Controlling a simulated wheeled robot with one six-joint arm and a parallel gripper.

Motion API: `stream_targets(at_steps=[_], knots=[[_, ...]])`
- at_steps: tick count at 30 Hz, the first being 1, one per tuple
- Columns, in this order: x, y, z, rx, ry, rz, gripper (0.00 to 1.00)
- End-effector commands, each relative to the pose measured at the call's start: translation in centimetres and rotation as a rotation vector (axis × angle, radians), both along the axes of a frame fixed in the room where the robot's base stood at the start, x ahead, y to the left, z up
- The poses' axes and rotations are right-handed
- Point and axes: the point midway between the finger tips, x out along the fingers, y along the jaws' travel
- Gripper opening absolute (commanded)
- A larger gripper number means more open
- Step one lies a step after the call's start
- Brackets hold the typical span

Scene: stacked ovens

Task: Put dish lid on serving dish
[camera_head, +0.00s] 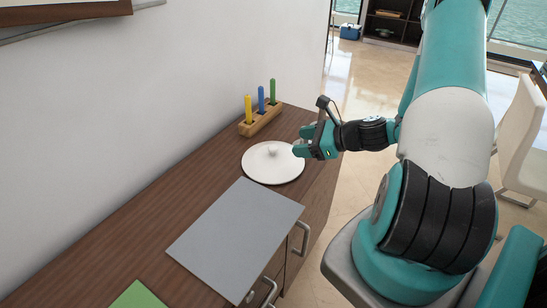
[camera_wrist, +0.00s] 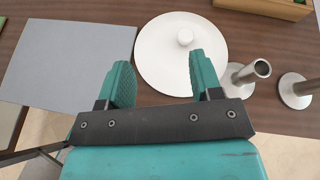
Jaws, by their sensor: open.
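A round white dish lid (camera_head: 265,166) with a small knob lies toward the far end of the wooden counter. It also shows in the wrist view (camera_wrist: 160,48), with its knob up. My gripper (camera_head: 301,141) is open and empty at the lid's right edge in the head view. In the wrist view, my gripper (camera_wrist: 160,64) has its fingers apart, and the right finger overlaps the lid's near rim. I cannot tell whether it touches. The knob is beyond the fingertips. I cannot make out a separate serving dish; whether one is under the lid is unclear.
A grey flat mat (camera_head: 235,235) lies on the counter (camera_head: 165,215), with a green sheet (camera_head: 138,296) nearer. A wooden block (camera_head: 262,120) with coloured pegs stands behind the lid. Two metal posts (camera_wrist: 240,77) (camera_wrist: 297,88) on round bases are right of my gripper. A wall bounds the left.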

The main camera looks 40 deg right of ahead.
Motion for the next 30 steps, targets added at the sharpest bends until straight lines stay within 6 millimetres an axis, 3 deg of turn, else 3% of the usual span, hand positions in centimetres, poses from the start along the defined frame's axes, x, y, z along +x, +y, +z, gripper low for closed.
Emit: stream_targets(at_steps=[3,6,10,21,30], knots=[[-1.2,-2.8,-1.4,0.123,0.023,-0.175,0.59],[-1.3,-3.5,-2.0,0.163,0.029,-0.229,0.59],[0.3,-2.9,-2.6,0.167,0.029,-0.230,0.59],[7.5,-0.5,-5.7,0.162,0.028,-0.225,0.59],[9.7,0.2,-6.9,0.163,0.028,-0.227,0.59]])
